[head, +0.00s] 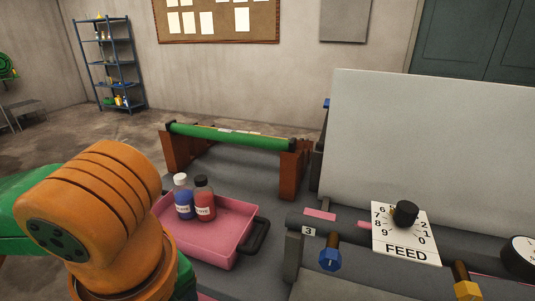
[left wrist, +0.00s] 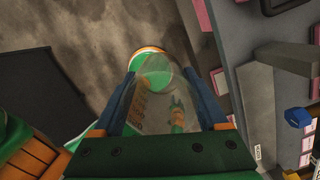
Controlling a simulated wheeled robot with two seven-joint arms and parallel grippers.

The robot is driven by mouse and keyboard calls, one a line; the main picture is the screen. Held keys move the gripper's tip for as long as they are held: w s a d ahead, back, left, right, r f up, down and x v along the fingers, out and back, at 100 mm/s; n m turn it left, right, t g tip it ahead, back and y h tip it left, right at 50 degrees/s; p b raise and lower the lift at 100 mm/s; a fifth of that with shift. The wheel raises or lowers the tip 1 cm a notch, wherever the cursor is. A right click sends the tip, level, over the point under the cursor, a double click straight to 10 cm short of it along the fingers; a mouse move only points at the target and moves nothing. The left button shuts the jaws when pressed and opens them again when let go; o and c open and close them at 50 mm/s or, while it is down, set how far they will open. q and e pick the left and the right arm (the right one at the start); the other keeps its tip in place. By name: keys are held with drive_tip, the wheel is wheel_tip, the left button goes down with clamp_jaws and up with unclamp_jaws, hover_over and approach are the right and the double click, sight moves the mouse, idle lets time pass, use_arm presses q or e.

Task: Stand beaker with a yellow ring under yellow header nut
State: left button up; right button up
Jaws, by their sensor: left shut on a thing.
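The yellow header nut (head: 467,291) hangs on a stub at the lower right edge of the head view. In the left wrist view my left gripper (left wrist: 160,76) is shut on a clear beaker (left wrist: 154,92), with one blue finger on each side of it. The beaker is see-through, with green and orange showing through it; I cannot clearly make out a ring colour. In the head view my left arm covers the lower left, and the gripper and beaker are out of that picture. My right gripper is in neither view.
A blue header nut (head: 330,259) hangs left of the yellow one, near a tag reading 3. A FEED dial (head: 405,235) sits above them. A pink tray (head: 213,255) holds a blue and a red bottle. A green roller (head: 228,136) and a pale panel (head: 430,145) stand behind.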

use_arm(q)
drive_tip(key=shift+f+n, duration=0.15)
drive_tip(key=shift+n, duration=0.45)
drive_tip(key=shift+w+f+n, duration=0.25)
drive_tip(key=shift+n, duration=0.35)
drive_tip(key=w+a+f+n+g, duration=0.1)
drive_tip(key=f+n, duration=0.4)
drive_tip(key=n, duration=0.6)
drive_tip(key=w+a+f+n+g+h, duration=0.1)
drive_tip(key=w+a+f+n, duration=0.2)
drive_tip(key=n, duration=0.9)
wheel_tip(320, 180, down, 3)
drive_tip(key=shift+w+r+g, duration=0.1)
drive_tip(key=shift+w+g, duration=0.3)
drive_tip(key=shift+w, duration=0.6)
drive_tip(key=shift+d, duration=0.1)
